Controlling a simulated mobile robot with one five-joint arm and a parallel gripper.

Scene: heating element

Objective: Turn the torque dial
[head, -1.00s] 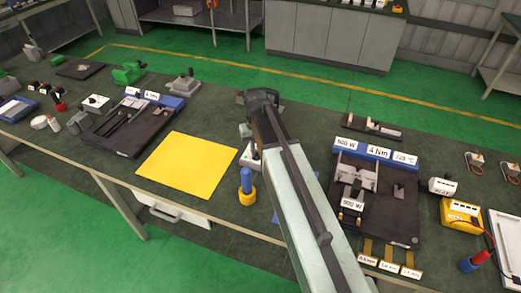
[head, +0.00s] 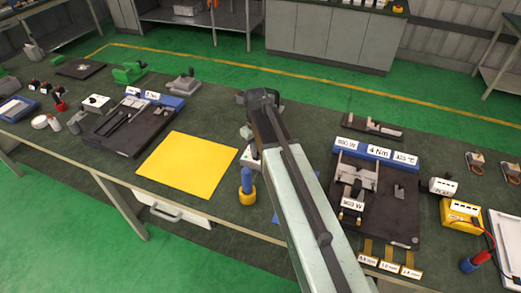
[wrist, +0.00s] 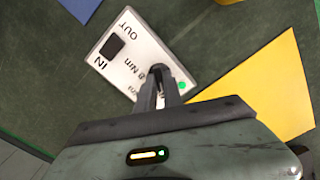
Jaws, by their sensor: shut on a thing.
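The torque box is a white panel (wrist: 138,58) in the wrist view, marked IN, OUT and Nm, with a black rocker switch (wrist: 112,46) and a green dot (wrist: 182,85). My gripper (wrist: 160,76) is over its lower right part. The fingers are closed on the torque dial, which they mostly hide, so its pointer and exact setting cannot be read. In the head view, a part of the white box (head: 251,160) shows beside my arm, left of it. My arm hides the rest of it.
A yellow mat (head: 187,164) lies left of the box, and a blue-handled tool in a yellow base (head: 246,188) stands in front. A black fixture (head: 390,215) with blue label blocks, one reading 4 Nm, is to the right. Another fixture (head: 125,130) is farther left.

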